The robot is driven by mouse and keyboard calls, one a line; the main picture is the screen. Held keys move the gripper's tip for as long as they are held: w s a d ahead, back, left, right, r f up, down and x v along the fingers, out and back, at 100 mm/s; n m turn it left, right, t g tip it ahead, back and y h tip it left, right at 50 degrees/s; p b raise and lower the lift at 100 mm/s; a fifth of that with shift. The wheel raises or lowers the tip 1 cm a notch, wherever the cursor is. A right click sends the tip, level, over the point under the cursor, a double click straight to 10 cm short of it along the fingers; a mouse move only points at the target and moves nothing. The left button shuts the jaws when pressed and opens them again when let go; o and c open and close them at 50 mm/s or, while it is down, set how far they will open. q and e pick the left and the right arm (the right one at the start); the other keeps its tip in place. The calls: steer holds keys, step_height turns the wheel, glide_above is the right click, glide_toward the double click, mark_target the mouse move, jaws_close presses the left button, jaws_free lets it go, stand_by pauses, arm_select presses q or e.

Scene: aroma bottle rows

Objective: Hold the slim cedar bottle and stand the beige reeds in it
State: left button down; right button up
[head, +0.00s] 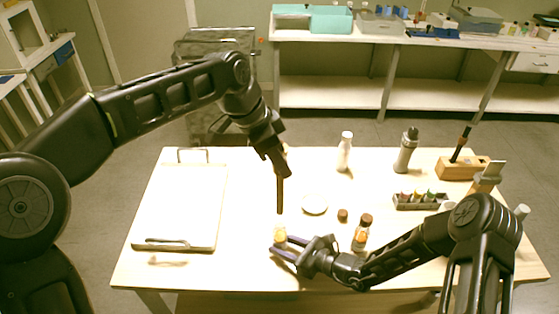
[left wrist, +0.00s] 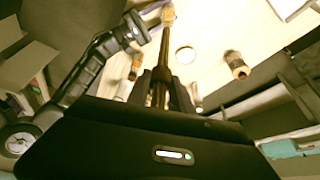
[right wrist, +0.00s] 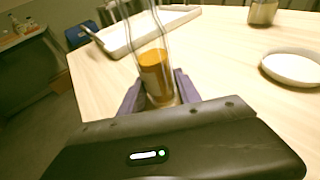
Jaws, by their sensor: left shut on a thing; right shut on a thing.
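The slim clear glass bottle (right wrist: 155,72) holds amber liquid low down and stands upright in the right wrist view. Its top runs out of that view. My right gripper (right wrist: 158,92) is shut around its lower part; in the head view this bottle (head: 280,234) is small between the fingers. My left gripper (head: 277,160) is above it, shut on the reeds (head: 280,194), which look dark brown here and hang nearly upright. Their lower end is just over the bottle in the head view. The reeds (left wrist: 162,55) also show in the left wrist view. No reeds show inside the glass in the right wrist view.
A capped amber bottle (head: 362,235), a brown stopper (head: 342,215) and a white dish (head: 314,204) are right of the held bottle. A white bottle (head: 345,152), grey bottle (head: 406,152) and vial rack (head: 420,203) stand farther back. A tray (head: 185,205) lies left.

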arm_select(q)
steer(key=shift+f, duration=0.2)
glide_above(279, 213)
steer(key=shift+w+f, duration=0.25)
steer(key=shift+f, duration=1.45)
steer(key=shift+w+f, duration=0.2)
steer(key=shift+f, duration=1.5)
steer(key=shift+f, duration=5)
steer(key=c, duration=1.1)
jaws_free()
steer(key=shift+o, duration=0.2)
